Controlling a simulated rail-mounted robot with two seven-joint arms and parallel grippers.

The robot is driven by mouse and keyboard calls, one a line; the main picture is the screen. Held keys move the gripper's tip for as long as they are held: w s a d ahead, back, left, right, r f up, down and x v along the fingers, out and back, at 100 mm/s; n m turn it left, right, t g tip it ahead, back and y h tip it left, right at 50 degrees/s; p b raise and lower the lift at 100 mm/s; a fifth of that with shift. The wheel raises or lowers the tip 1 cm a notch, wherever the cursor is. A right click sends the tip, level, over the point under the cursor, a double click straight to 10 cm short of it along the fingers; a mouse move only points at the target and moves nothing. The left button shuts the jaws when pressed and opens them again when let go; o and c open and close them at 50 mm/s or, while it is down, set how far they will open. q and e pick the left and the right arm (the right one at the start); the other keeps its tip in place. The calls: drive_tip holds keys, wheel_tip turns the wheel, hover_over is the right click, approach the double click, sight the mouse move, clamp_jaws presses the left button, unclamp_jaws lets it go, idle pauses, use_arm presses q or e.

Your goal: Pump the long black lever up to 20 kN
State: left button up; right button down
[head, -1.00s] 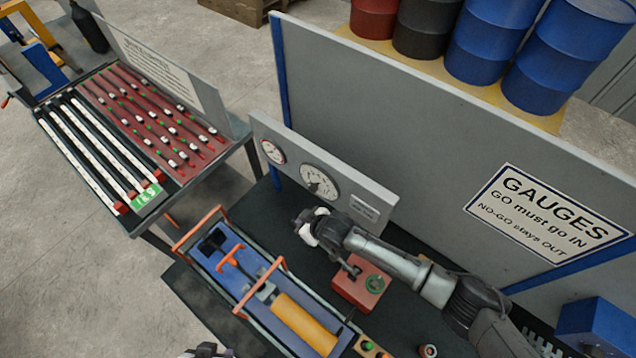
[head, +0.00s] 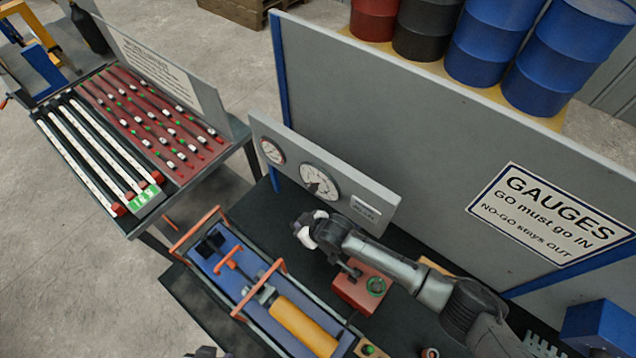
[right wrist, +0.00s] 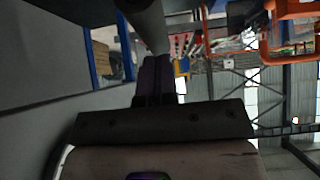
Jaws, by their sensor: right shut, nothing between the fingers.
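The red pump block (head: 360,290) stands on the dark bench, with a green ring on top. A short dark piece of the lever (head: 350,269) shows above it; the rest is hidden behind my right arm. My right gripper (head: 299,224) is up and left of the block, below the gauge panel. In the right wrist view its fingers (right wrist: 155,62) are shut and empty, close to a grey rod (right wrist: 148,22); I cannot tell whether they touch. The large dial (head: 320,182) has a needle too small to read. My left gripper (head: 206,352) barely shows at the bottom edge.
A blue tray (head: 228,287) with orange handles and a yellow cylinder (head: 303,325) lies left of the pump block. The gauge panel (head: 362,194) and grey partition (head: 420,130) stand close behind my right gripper. A small dial (head: 271,151) sits left of the large one.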

drive_tip(key=shift+f, duration=0.1)
drive_tip(key=shift+f+b, duration=0.5)
drive_tip(key=shift+f, duration=0.2)
drive_tip(key=shift+w+a+f+b, duration=0.1)
drive_tip(key=shift+f+b, duration=0.45)
drive_tip(key=shift+f, duration=0.05)
